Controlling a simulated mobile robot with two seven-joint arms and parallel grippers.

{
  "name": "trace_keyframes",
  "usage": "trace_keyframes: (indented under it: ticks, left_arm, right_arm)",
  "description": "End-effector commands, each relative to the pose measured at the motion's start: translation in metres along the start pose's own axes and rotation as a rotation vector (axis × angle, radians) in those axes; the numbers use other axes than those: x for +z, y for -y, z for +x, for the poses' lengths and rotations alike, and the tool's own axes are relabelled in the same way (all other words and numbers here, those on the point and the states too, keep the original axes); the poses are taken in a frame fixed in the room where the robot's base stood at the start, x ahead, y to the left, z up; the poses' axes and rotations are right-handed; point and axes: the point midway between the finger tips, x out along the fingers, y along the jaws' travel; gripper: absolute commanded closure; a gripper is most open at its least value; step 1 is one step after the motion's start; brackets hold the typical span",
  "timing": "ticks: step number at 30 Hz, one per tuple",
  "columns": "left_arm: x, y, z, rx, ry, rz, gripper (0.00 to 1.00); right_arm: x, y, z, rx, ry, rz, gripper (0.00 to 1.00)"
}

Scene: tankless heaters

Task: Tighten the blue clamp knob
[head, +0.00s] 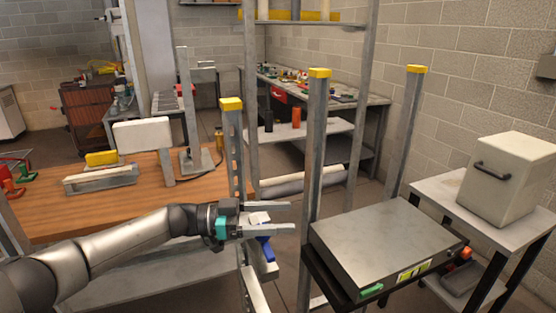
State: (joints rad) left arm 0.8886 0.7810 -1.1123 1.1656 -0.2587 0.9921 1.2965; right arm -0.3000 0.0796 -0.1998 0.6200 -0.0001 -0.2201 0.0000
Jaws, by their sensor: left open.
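My left gripper (290,216) reaches in from the left, and its two fingers are apart and point right. A blue part (267,249), which looks like the clamp knob, shows just below the lower finger. It sits by a pale metal rail (264,270) beside the wooden bench. A small white piece (259,218) shows between the fingers near the palm. The lower finger overlaps the top of the blue part in the picture. I cannot tell whether they touch. My right gripper is out of view.
Yellow-capped steel posts (316,140) stand just right of the gripper. A grey flat box (385,240) on a dark stand is right of them. The wooden bench (60,215) is at left, and a cream box (510,180) is on a side table.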

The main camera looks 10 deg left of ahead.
Motion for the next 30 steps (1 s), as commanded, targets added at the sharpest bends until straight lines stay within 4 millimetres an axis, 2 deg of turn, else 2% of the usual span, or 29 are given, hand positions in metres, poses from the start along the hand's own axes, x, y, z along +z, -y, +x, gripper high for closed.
trace_keyframes:
  ticks: [1,12,18,24,30]
  left_arm:
    - [-0.016,0.001,-0.001,0.0,-0.001,0.006,0.26]
    - [-0.108,0.0,-0.001,0.0,0.0,0.007,0.26]
    - [-0.146,0.0,0.0,-0.001,0.001,0.005,0.26]
    - [-0.165,0.0,0.0,0.0,0.001,0.0,0.26]
    - [-0.167,0.0,0.0,0.0,0.001,0.0,0.26]
  right_arm:
    - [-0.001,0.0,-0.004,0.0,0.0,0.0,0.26]
    - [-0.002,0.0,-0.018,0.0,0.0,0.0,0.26]
    - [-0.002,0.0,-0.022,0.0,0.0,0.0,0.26]
    - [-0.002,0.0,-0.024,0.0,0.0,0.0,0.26]
    - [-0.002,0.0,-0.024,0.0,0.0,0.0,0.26]
